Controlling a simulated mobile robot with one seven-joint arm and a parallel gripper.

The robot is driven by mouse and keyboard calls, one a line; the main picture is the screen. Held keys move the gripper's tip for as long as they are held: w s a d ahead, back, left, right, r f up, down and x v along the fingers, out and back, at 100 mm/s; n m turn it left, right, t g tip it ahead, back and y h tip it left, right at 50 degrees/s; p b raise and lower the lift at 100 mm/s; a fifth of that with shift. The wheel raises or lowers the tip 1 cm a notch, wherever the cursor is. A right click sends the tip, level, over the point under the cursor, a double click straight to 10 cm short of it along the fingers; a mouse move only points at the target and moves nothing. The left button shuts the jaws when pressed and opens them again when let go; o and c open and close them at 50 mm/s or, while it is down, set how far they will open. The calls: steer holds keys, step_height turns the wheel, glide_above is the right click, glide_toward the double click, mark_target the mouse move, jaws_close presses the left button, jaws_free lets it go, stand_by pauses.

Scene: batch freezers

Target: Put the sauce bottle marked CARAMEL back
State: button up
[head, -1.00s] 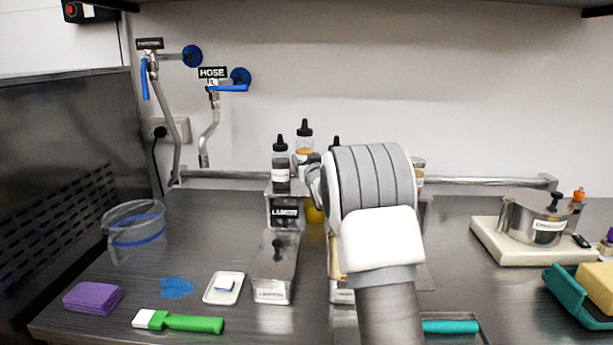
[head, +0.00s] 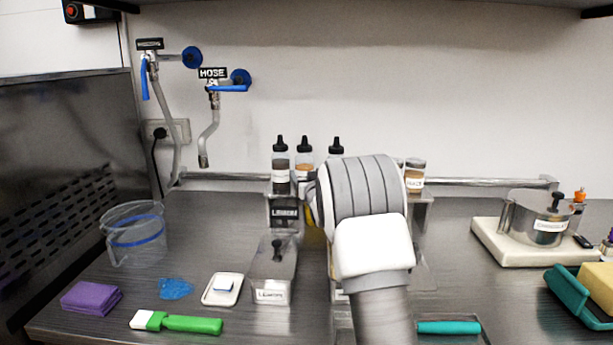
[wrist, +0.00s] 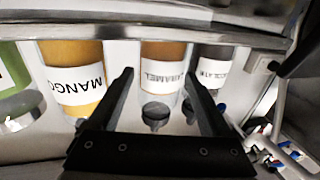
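The CARAMEL bottle (head: 304,158) has an orange-brown body, a white label and a black cap. It stands in the row on the rack, between a dark bottle (head: 281,168) and another black-capped bottle (head: 336,146). In the wrist view the CARAMEL bottle (wrist: 163,72) appears upside down, between the MANGO bottle (wrist: 77,75) and a dark bottle whose label seems to read CHOCOLATE (wrist: 213,68). My gripper (wrist: 158,74) is open, with its fingers on either side of the CARAMEL bottle and a gap visible at the left finger. The head view hides the fingers behind my arm.
The steel rack (head: 284,196) stands at the back, with jars (head: 415,178) at its right. A lidded LEMON container (head: 272,285) stands in front. A clear jug (head: 135,235) is left, a pot (head: 537,218) right. Neighbouring bottles stand close to my fingers.

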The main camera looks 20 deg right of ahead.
steer(key=shift+r, duration=0.15)
steer(key=shift+s+r, duration=0.1)
steer(key=s+a+r+g, duration=0.1)
steer(key=s+a+g, duration=0.15)
steer(key=s, duration=0.75)
steer(key=s+a+r+g+y, duration=0.15)
steer(key=s+a, duration=0.25)
steer(key=s, duration=0.5)
steer(key=s+a+g, duration=0.2)
steer(key=s+a, duration=0.1)
steer(key=s, duration=0.7)
steer(key=s+a+f+g, duration=0.2)
steer(key=s+a+g, duration=0.1)
steer(key=s, duration=0.8)
steer(key=s+a+f+n+g+y, duration=0.1)
steer(key=s+a+f+g, duration=0.2)
steer(key=s, duration=0.9)
steer(key=shift+s+n, duration=0.3)
steer(key=shift+a, duration=0.1)
